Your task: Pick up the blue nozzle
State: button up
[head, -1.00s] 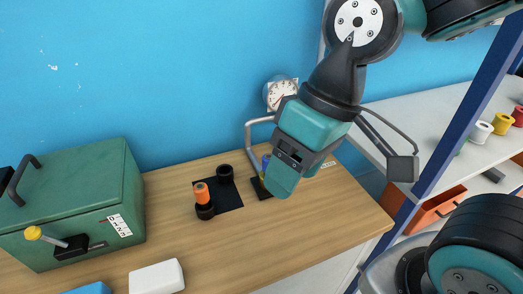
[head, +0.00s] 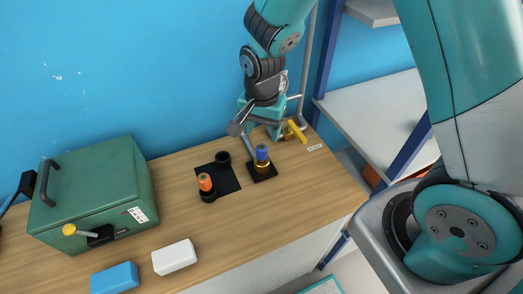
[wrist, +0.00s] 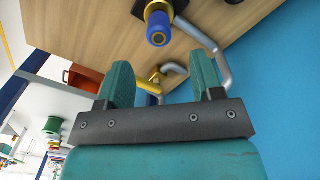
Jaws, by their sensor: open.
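The blue nozzle (head: 262,151) stands upright on a brass-coloured fitting (head: 262,165) on a small black base (head: 263,176), on the wooden bench. It also shows at the top of the wrist view (wrist: 158,27). My gripper (head: 266,120) is behind and above the nozzle, near the wall, apart from it. In the wrist view my gripper (wrist: 162,78) has its two teal fingers spread with nothing between them; the nozzle lies beyond the fingertips.
A grey bent pipe (wrist: 208,42) with a yellow handle (head: 297,131) stands close to my gripper. An orange nozzle (head: 205,182) and an empty black holder (head: 222,158) are on a black mat (head: 228,181). A green box (head: 95,190) is at left.

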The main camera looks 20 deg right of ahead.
aim_at(261, 147)
notch_tip(261, 147, down, 3)
jog(key=shift+r, duration=0.15)
jog(key=shift+s+a+f+p, duration=0.15)
jog(key=shift+f+p, duration=1)
jog(key=shift+f, duration=1.5)
jog(key=shift+c, duration=0.4)
jog(key=c, duration=0.9)
